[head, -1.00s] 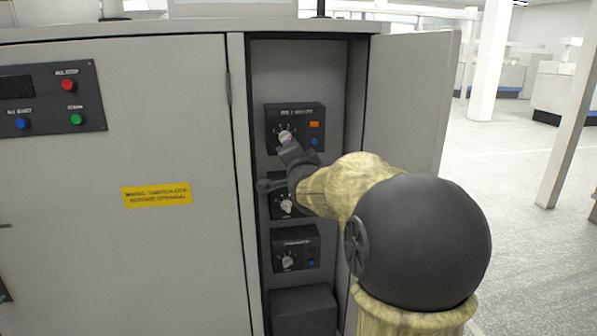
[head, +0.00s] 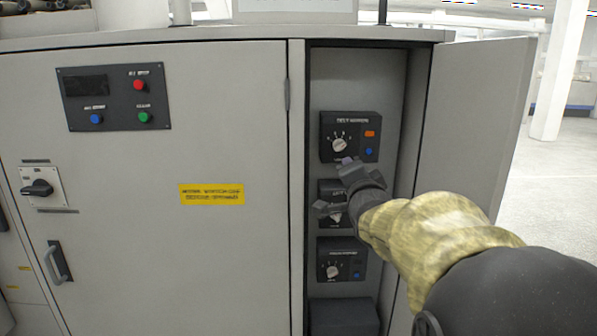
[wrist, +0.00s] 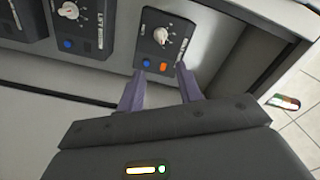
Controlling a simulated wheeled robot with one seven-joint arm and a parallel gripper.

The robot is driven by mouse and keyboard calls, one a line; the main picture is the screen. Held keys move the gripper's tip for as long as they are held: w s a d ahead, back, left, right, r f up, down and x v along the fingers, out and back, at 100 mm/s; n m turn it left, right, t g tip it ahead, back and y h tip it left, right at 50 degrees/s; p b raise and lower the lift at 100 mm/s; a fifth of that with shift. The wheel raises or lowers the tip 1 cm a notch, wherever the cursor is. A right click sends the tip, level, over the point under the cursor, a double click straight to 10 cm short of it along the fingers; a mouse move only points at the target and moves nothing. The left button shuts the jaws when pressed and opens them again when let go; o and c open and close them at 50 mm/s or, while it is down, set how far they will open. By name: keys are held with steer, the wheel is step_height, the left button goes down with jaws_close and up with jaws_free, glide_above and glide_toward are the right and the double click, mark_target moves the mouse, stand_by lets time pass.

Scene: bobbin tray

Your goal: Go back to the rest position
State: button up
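My gripper (head: 336,186) is in front of the open cabinet bay, between the top control box (head: 349,136) and the middle control box (head: 331,190), and partly hides the middle one. In the wrist view my gripper (wrist: 161,82) has its two purple-grey fingers apart with nothing between them. Beyond the fingertips is a control box with a white knob (wrist: 161,36), a blue button (wrist: 147,62) and an orange button (wrist: 163,66). I cannot see contact with any box.
The open cabinet door (head: 478,120) stands close to the right of my arm. The closed grey door (head: 200,260) at left carries a button panel (head: 113,96), a rotary switch (head: 41,188) and a handle (head: 59,262). A lower box (head: 332,262) sits below. Open floor lies at far right.

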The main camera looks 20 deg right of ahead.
steer(key=s+a+f+n+g+y+p, duration=0.2)
steer(key=a+f+n+g, duration=0.15)
steer(key=f, duration=0.35)
steer(key=s+a+f+n+g+y+p, duration=0.1)
steer(key=s+a+f+n+g+p, duration=0.2)
steer(key=f, duration=0.5)
steer(key=s+a+f+n+g+y+p, duration=0.1)
steer(key=s+a+f+n+g, duration=0.3)
steer(key=s, duration=0.3)
steer(key=s+a+f+n+g+y+p, duration=0.1)
steer(key=s+a+f+n+g, duration=0.3)
steer(key=s, duration=0.4)
step_height(320, 180, down, 3)
steer(key=shift+s+a+r+n+p, duration=0.2)
steer(key=shift+a+n+p, duration=0.1)
steer(key=shift+a+n, duration=0.25)
steer(key=shift+w, duration=0.1)
